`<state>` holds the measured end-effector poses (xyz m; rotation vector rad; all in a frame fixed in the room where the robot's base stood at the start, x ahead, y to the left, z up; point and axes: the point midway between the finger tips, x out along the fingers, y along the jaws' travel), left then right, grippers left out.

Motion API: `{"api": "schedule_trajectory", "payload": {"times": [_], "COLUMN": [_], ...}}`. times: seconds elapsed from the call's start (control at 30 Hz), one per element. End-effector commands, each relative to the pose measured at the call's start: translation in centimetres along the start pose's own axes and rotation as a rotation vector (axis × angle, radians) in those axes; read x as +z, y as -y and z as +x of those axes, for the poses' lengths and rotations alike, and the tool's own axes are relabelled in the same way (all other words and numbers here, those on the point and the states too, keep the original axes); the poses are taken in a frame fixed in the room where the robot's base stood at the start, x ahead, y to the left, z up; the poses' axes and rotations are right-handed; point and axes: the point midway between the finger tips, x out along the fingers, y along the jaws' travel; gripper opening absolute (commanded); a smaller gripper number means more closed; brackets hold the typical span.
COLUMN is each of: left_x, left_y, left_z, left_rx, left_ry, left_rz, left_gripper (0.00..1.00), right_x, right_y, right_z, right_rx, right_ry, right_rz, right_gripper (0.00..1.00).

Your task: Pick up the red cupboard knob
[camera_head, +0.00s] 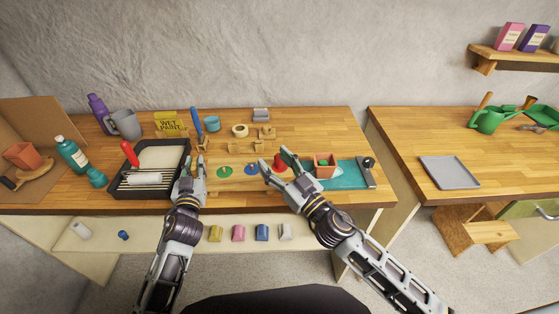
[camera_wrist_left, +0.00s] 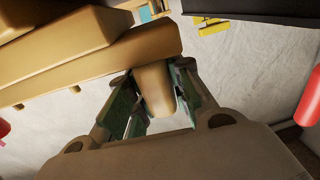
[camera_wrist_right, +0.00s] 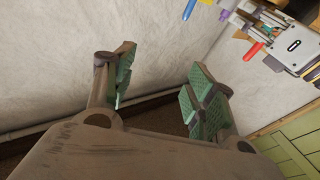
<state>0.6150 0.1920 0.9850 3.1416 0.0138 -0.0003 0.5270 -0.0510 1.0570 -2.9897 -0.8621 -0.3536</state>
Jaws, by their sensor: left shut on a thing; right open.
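The red cupboard knob (camera_head: 279,161) is on the wooden workbench, seen just beyond and between the fingertips of my right gripper (camera_head: 272,162), which partly hide it. My right gripper is open, and nothing sits between its fingers in the right wrist view (camera_wrist_right: 158,95). My left gripper (camera_head: 193,162) is over the bench beside the black paint tray. In the left wrist view (camera_wrist_left: 152,100) it is shut on a tan wooden peg-like piece (camera_wrist_left: 153,85), which meets a wooden bar above it. I cannot tell what the whole wooden object is.
A green round piece (camera_head: 224,171) and a blue one (camera_head: 251,169) lie left of the red knob. A terracotta pot (camera_head: 325,166) and a teal mat (camera_head: 348,176) are to its right. The black paint tray (camera_head: 128,184) stands left. A gap separates the two benches.

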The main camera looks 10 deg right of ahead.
Motion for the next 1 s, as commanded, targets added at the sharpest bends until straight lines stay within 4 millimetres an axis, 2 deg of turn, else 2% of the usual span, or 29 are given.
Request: {"api": "schedule_trajectory", "payload": {"times": [0.5,0.67,1.0], "left_x": [0.0,0.0,0.0], "left_y": [0.0,0.0,0.0], "left_z": [0.0,0.0,0.0], "left_rx": [0.0,0.0,0.0], "left_ry": [0.0,0.0,0.0], "left_rz": [0.0,0.0,0.0], "left_gripper": [0.0,0.0,0.0], "right_x": [4.4,4.9,4.9], "right_y": [-2.9,-3.2,-3.2], "right_z": [-5.6,-6.2,-6.3], "right_rx": [0.266,0.289,0.291], "right_ry": [0.201,0.225,0.227], "right_rz": [0.021,0.022,0.021], "right_gripper": [0.55,0.55,0.55]}}
